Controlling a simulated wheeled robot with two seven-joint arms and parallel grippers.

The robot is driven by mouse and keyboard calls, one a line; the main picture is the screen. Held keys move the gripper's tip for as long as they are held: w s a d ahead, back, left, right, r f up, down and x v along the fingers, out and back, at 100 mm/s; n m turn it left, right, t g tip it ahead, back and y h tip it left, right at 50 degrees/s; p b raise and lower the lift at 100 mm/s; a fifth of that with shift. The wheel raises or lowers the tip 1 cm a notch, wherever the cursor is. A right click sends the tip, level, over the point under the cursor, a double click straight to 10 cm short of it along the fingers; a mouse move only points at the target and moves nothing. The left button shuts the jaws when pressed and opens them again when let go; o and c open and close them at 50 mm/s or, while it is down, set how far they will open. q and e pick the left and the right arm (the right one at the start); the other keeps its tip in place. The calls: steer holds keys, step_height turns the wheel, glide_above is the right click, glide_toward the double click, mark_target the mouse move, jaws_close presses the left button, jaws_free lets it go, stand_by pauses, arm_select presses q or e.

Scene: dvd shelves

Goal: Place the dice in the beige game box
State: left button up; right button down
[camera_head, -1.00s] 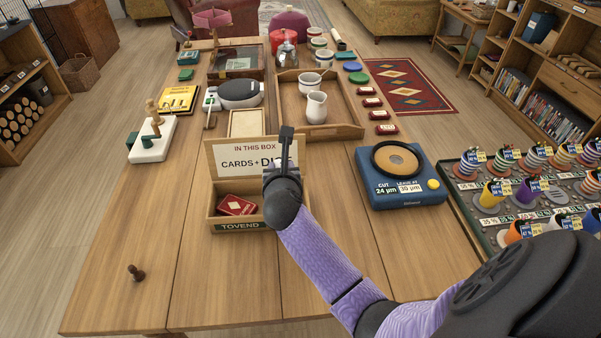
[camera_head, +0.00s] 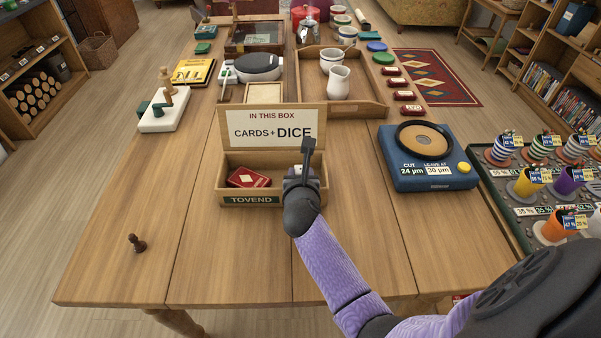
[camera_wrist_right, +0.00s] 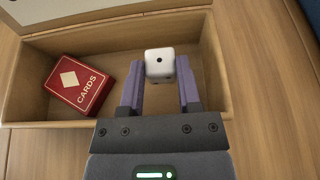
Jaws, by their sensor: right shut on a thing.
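The beige game box (camera_head: 233,199) stands on the table with its lid up; the lid reads "IN THIS BOX CARDS + DICE". A red card pack (camera_head: 249,177) lies in its left part; it also shows in the right wrist view (camera_wrist_right: 79,84). My right gripper (camera_head: 304,168) is over the right part of the box. In the right wrist view, its purple fingers are shut on a white die (camera_wrist_right: 159,63) with black pips. The box floor (camera_wrist_right: 118,58) shows around the die; I cannot tell how high above it the die is. My left gripper is not in view.
A blue round-topped device (camera_head: 429,178) stands right of the box. A wooden tray (camera_head: 372,106) with white jugs is behind it. A dark pawn-like piece (camera_head: 137,243) stands at front left. The table in front of the box is mostly clear.

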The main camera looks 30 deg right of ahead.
steer(key=shift+f, duration=0.3)
steer(key=shift+c, duration=1.5)
jaws_free()
